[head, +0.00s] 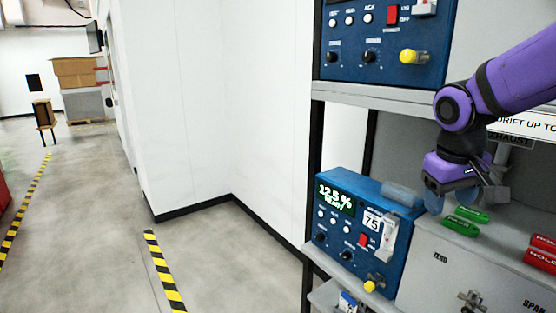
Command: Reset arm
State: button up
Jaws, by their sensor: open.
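My purple arm reaches in from the upper right, and my gripper (462,197) points down over the lower shelf unit. Its jaws are apart, with nothing seen between them. Two green pieces, one behind (473,213) and one in front (461,227), lie on the grey cabinet top just below and beside the gripper. Whether the fingers touch them I cannot tell. A blue analyser (348,220) stands left of the gripper, its display reading 12.5 % READY. It has a label reading 75, a red switch and a yellow knob (370,287).
Red HOLD tags (543,243) lie at the right on the grey cabinet (450,262). A second blue panel (383,42) stands on the upper shelf (380,97), above the lower analyser. A white wall (225,100) stands left of the rack; open floor (90,220) lies further left.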

jog(key=s+r+t+y, duration=0.1)
jog(key=s+r, duration=0.1)
jog(key=s, duration=0.5)
jog(key=s+a+r+m+t+y, duration=0.1)
jog(key=s+r+t, duration=0.1)
jog(key=s, duration=0.6)
jog(key=shift+s+r+m+t, duration=0.2)
jog(key=shift+r+m+t, duration=0.1)
jog(key=shift+r, duration=0.05)
dwell(4.3)
